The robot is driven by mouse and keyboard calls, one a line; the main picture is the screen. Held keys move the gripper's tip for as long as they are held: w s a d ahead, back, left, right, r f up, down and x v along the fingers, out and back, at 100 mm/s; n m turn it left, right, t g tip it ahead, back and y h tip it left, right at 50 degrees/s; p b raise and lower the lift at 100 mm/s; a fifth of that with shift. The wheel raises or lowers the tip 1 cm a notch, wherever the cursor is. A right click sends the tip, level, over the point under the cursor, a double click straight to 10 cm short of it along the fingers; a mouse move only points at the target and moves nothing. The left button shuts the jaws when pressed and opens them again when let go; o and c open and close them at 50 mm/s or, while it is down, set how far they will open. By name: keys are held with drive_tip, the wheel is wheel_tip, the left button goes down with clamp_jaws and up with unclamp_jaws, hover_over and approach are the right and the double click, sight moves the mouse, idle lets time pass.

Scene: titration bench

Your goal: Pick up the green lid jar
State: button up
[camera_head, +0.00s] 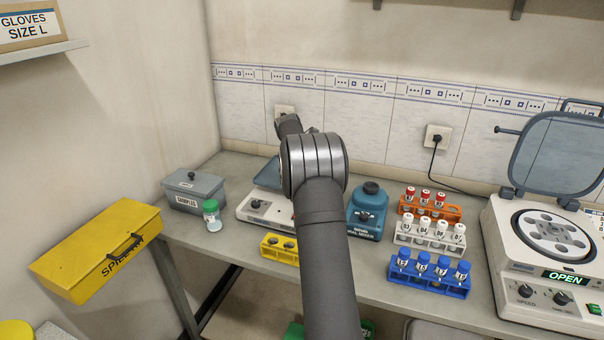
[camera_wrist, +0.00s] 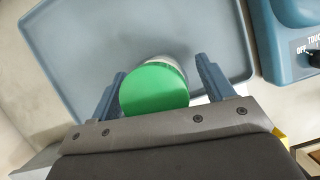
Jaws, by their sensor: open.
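A round green lid (camera_wrist: 154,90) on a pale jar body shows in the wrist view, between the two fingers of my gripper (camera_wrist: 161,68). In the head view my arm hides the gripper and this spot. The head view shows a jar with a green lid (camera_head: 211,208) at the bench's left, before the grey samples box; this seems a different jar from the one at my gripper.
A blue vial mixer (camera_head: 367,215) stands right of my arm. Orange, white and blue vial racks (camera_head: 430,284) stand further right, then an open centrifuge (camera_head: 550,250). A yellow rack (camera_head: 278,252) is at the front edge. The grey samples box (camera_head: 193,190) is at left.

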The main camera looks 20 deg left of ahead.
drive_tip(key=c, duration=1.3)
drive_tip(key=shift+o, duration=0.2)
